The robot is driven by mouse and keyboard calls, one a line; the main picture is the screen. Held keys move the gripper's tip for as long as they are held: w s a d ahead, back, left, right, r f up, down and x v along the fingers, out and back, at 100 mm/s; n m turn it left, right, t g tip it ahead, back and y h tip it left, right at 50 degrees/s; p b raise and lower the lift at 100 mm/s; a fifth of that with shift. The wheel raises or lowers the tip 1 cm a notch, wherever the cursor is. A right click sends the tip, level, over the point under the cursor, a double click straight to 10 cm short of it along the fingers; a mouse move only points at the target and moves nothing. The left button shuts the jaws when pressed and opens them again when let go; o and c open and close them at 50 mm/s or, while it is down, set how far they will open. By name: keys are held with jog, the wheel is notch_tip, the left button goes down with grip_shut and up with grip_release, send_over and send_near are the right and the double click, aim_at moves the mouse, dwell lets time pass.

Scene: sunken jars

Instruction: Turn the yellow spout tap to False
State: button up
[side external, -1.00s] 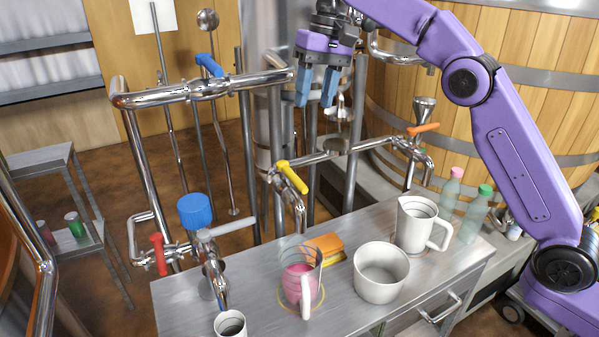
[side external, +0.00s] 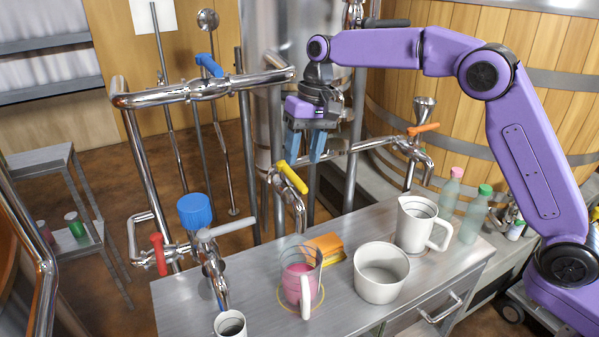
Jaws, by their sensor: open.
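The yellow spout tap (side external: 292,177) has a yellow lever on a chrome spout, in the middle of the side view. Its lever slants down to the right. The spout points down towards a clear glass mug (side external: 303,277) with pink liquid on the metal table. My gripper (side external: 304,158) is open, with blue fingers pointing down. In the picture the fingers sit just above the yellow lever. I cannot tell whether they touch it or stand behind it. Nothing shows between the fingers.
The metal table (side external: 345,308) bears a white pot (side external: 381,272), a white pitcher (side external: 414,226), an orange sponge (side external: 326,246) and a small cup (side external: 230,324). Chrome pipes (side external: 200,90) surround my gripper. An orange-handled tap (side external: 423,129) stands right. A red-handled tap (side external: 158,253) stands left.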

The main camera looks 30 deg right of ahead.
aim_at(298, 178)
jog(key=shift+a+f, duration=0.25)
jog(key=shift+f, duration=1.05)
jog(key=shift+a+f, duration=0.25)
jog(key=shift+f, duration=1.05)
grip_shut()
